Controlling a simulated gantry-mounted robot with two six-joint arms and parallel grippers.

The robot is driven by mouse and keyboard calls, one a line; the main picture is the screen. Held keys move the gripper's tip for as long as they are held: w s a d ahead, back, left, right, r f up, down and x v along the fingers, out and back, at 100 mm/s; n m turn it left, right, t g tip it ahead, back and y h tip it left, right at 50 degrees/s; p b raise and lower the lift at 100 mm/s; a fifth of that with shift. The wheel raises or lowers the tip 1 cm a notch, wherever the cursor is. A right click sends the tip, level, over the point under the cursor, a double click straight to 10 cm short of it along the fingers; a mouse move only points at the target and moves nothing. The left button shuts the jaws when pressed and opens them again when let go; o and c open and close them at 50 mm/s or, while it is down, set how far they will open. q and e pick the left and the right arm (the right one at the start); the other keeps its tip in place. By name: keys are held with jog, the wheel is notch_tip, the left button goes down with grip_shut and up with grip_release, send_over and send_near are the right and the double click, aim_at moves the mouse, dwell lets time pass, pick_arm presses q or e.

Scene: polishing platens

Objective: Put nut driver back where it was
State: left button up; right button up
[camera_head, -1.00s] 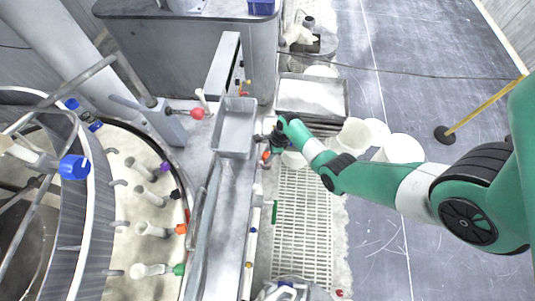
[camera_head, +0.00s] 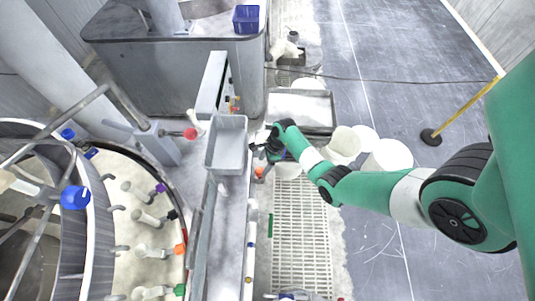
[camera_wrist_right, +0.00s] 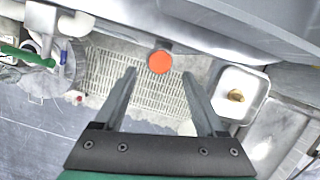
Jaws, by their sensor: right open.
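I cannot make out a nut driver for certain in either view. My right gripper (camera_head: 262,150) is over the walkway just right of the grey tray (camera_head: 208,158). The wrist view shows its two fingers (camera_wrist_right: 160,95) apart, with nothing held between them. A round orange end (camera_wrist_right: 159,62) shows just beyond and between the fingertips, by the grey wall edge; I cannot tell whether it is a knob or a tool handle. An orange piece (camera_head: 259,172) also shows below the gripper in the head view. My left gripper is out of sight.
A white grating (camera_head: 300,235) lies under the right arm. White buckets (camera_head: 388,157) and a metal pan (camera_head: 300,106) stand nearby. The round platen machine with coloured-tipped handles (camera_head: 150,250) is at left. A blue bin (camera_head: 246,18) sits at the back. The dark floor at right is mostly clear.

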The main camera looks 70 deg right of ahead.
jog(key=a+p+v, duration=0.1)
jog(key=v, duration=0.5)
jog(key=shift+d+r, duration=0.4)
jog(key=shift+d, duration=0.15)
jog(key=shift+s, duration=0.1)
